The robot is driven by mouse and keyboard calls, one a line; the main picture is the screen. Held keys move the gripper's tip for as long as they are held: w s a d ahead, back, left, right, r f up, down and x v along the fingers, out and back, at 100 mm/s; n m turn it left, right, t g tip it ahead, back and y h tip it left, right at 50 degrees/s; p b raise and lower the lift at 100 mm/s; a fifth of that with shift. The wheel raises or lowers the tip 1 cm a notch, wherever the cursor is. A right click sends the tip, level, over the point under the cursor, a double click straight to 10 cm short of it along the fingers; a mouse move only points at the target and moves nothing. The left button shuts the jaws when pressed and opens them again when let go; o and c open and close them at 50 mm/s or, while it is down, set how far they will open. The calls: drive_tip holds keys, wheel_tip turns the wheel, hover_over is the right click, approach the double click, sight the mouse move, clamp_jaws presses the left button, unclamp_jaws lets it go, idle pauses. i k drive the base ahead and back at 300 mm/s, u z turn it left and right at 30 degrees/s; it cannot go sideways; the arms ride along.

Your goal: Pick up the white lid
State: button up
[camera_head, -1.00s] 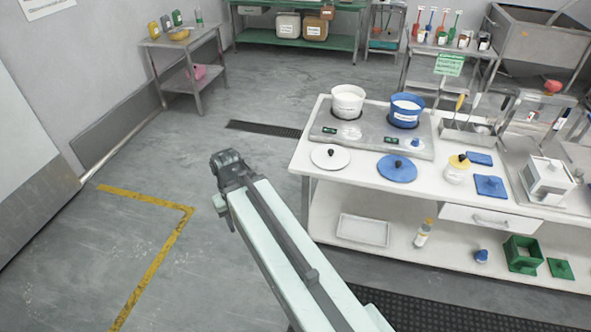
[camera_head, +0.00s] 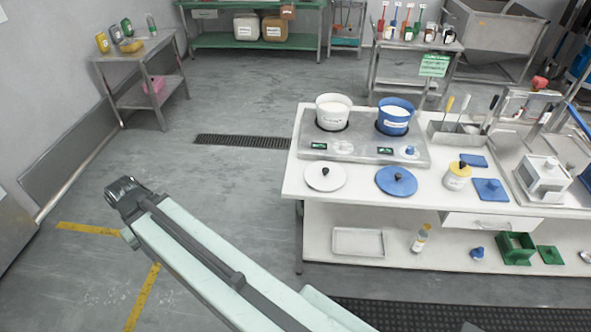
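The white lid (camera_head: 318,178) is a flat round disc with a small dark knob. My pale green arm reaches up from the bottom of the view toward the left, over the floor. Its dark end (camera_head: 124,192) is well to the left of the table and apart from the white lid. The gripper fingers cannot be made out there, so whether they are open or shut does not show.
A white pot (camera_head: 332,113) and a blue pot (camera_head: 394,117) stand on a grey two-plate unit (camera_head: 360,153) behind the lids. A yellow-lidded jar (camera_head: 457,178) stands to the right. A tray (camera_head: 358,242) lies on the lower shelf. The floor left of the table is clear.

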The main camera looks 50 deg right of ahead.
sight(324, 176)
drive_tip(key=u, duration=0.05)
drive_tip(key=i, duration=1.05)
drive_tip(key=z, duration=0.5)
drive_tip(key=i, duration=0.6)
drive_tip(key=z, duration=0.35)
drive_tip(key=k, duration=0.85)
drive_tip(key=z, duration=0.2)
drive_tip(key=i, duration=0.85)
drive_tip(key=u, duration=0.1)
